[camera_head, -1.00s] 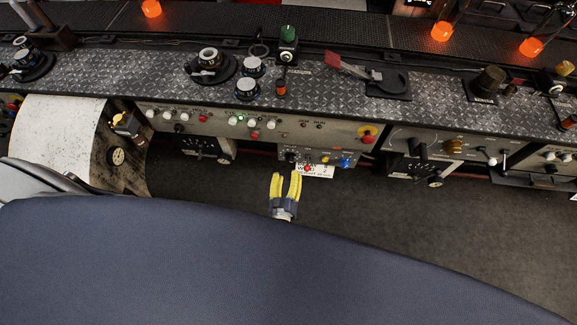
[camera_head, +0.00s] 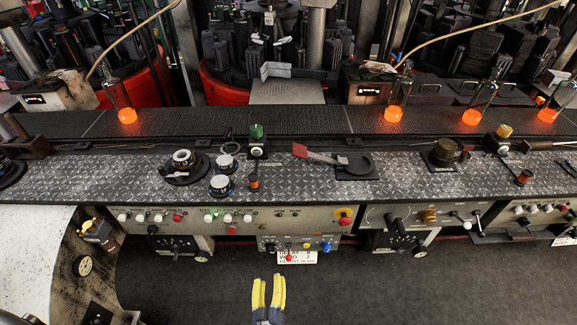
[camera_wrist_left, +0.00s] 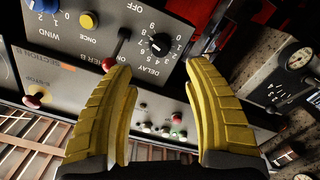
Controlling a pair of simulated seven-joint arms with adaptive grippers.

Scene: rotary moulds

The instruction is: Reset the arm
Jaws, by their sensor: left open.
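My left gripper (camera_head: 268,292) has yellow ribbed fingers and shows at the bottom middle of the head view, below the control console (camera_head: 290,215). Its fingers are apart with nothing between them. In the left wrist view the open fingers (camera_wrist_left: 165,105) frame part of a grey control box with a black delay dial (camera_wrist_left: 160,44), a red-tipped lever (camera_wrist_left: 108,63) and a blue knob (camera_wrist_left: 42,5). In the head view that small box (camera_head: 300,246) hangs under the console, beyond the fingertips. My right gripper is not in view.
The console top carries a red-handled lever (camera_head: 318,155), a green button (camera_head: 256,131) and several dials. Glowing orange glass bottles (camera_head: 394,112) stand on the conveyor (camera_head: 260,119) behind. A curved white panel with a gauge (camera_head: 83,265) is at left. The dark floor (camera_head: 420,295) is clear.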

